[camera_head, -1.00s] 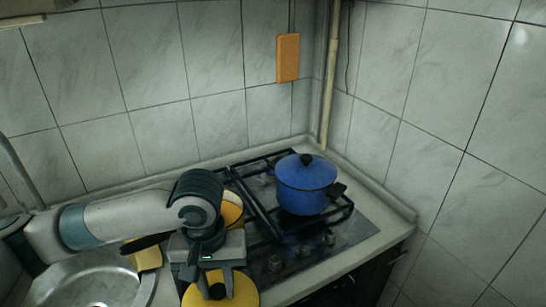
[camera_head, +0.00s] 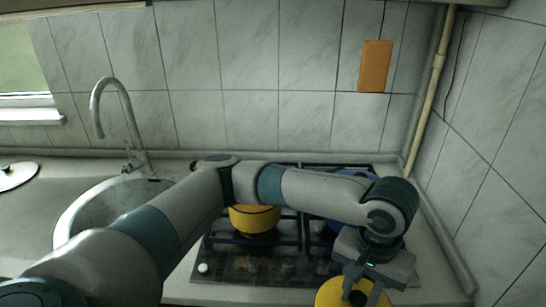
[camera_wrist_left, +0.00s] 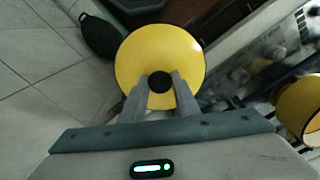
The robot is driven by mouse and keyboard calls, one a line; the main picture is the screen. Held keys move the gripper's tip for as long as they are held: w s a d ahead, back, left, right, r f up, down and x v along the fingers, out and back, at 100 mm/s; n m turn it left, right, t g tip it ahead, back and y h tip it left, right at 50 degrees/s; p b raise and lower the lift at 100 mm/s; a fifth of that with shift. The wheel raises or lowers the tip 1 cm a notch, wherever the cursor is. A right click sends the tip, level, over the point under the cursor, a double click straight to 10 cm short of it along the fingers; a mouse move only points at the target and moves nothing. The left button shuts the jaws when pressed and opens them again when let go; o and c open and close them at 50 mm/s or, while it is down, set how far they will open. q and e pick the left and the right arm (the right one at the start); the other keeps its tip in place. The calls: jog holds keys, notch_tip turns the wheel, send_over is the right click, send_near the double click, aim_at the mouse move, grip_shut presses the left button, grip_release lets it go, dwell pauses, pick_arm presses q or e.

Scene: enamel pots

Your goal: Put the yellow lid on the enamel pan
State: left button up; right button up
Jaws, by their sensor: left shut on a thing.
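The yellow lid (camera_head: 352,294) is round with a black knob. My left gripper (camera_head: 358,284) is shut on this knob and holds the lid at the lower right of the head view, by the front right of the stove. In the left wrist view the lid (camera_wrist_left: 158,62) shows nearly whole, with the gripper's fingertips (camera_wrist_left: 160,84) on either side of the knob. The yellow enamel pan (camera_head: 255,219) stands on the left part of the stove, its upper part hidden behind my left arm. It also shows in part at the right edge of the left wrist view (camera_wrist_left: 297,106). My right gripper is out of view.
The blue pot (camera_head: 345,173) is mostly hidden behind my left arm on the stove's right (camera_head: 285,270). A sink with a faucet (camera_head: 122,130) lies left. A pale lid (camera_head: 15,174) lies on the far left counter. An orange board (camera_head: 375,66) hangs on the wall.

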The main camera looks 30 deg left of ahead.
pick_arm(q)
jog(key=shift+d, duration=0.3)
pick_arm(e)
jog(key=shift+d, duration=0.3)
pick_arm(q)
jog(key=shift+a, duration=0.15)
jog(key=shift+w+r, duration=0.1)
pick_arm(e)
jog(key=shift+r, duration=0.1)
